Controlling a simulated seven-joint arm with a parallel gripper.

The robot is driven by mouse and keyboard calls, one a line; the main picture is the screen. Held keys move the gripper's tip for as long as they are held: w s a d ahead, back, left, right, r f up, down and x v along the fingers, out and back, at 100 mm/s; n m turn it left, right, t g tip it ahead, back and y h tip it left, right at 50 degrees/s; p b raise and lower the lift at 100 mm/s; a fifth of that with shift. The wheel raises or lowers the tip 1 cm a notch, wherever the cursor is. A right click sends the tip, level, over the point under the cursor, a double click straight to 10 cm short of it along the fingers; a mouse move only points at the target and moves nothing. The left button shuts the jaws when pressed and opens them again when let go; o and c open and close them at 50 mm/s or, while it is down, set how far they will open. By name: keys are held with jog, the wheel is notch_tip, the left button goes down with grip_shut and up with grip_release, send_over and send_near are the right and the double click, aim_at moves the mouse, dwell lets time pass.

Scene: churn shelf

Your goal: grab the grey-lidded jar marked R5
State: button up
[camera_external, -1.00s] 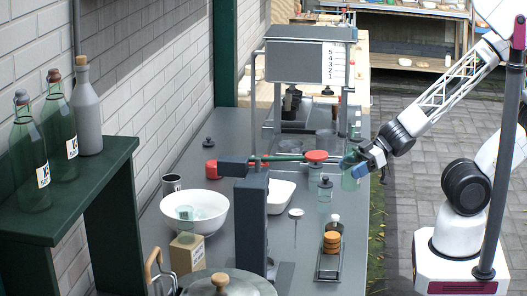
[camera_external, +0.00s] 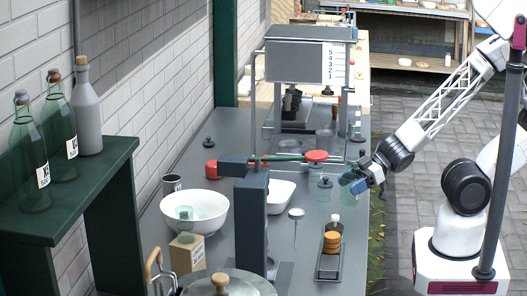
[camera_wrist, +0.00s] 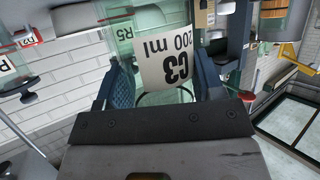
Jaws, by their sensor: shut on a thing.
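My gripper (camera_external: 357,184) is at the right edge of the grey counter, shut on a greenish clear glass vessel (camera_external: 349,178). In the wrist view my blue fingers (camera_wrist: 163,88) stand on either side of it, and a large white label (camera_wrist: 200,45) reading "200 ml" shows there. No grey lid is visible on what I hold. A clear jar with a dark grey lid (camera_external: 325,183) stands on the counter left of my gripper.
A grey post (camera_external: 252,225) with a green arm reaches over the counter. A white bowl (camera_external: 207,222) is at left.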

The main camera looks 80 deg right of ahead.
jog(key=shift+f, duration=1.3)
jog(key=shift+f, duration=0.2)
jog(key=o, duration=1)
jog(key=shift+v, duration=3.85)
jog(key=shift+d+r, duration=0.1)
jog(key=shift+d, duration=0.05)
jog(key=c, duration=0.5)
